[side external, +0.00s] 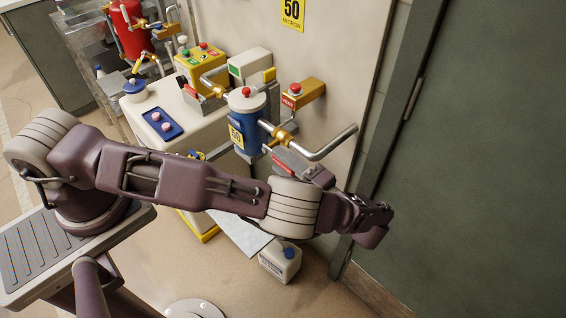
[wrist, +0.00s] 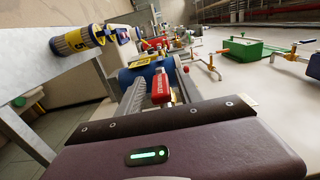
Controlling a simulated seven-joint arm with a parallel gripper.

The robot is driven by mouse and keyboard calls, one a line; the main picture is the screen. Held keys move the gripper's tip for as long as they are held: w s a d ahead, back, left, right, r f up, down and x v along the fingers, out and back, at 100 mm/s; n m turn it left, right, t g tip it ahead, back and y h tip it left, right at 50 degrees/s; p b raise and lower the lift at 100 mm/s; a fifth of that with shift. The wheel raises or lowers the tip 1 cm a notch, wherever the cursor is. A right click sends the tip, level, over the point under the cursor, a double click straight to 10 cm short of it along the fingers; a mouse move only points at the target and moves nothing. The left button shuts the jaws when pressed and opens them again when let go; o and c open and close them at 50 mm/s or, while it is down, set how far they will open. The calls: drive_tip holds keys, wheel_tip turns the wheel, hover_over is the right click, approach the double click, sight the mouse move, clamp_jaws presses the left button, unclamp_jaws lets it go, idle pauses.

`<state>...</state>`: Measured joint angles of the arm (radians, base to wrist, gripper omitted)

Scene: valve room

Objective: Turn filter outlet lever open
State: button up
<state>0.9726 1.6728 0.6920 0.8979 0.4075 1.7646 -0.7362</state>
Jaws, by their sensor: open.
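The blue filter housing (side external: 246,122) with a yellow label stands at the centre of the side view, and its blue body shows in the wrist view (wrist: 130,74). On its right, a brass valve (side external: 284,137) joins a grey outlet pipe (side external: 330,143). The red lever grip (side external: 283,166) hangs below that valve and shows in the wrist view (wrist: 161,88). My gripper (wrist: 160,90) is open, with a ribbed grey finger left of the red grip and a thinner finger to its right. The grip lies between the fingers; contact cannot be told.
A white cabinet (side external: 195,125) carries a blue tray (side external: 162,123) and a yellow button box (side external: 202,65). A white jug (side external: 281,260) stands on the floor. A green door (side external: 480,150) is at right.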

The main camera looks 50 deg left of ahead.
drive_tip(key=d+r, duration=0.5)
drive_tip(key=r, duration=0.2)
idle(0.5)
drive_tip(key=shift+c, duration=0.3)
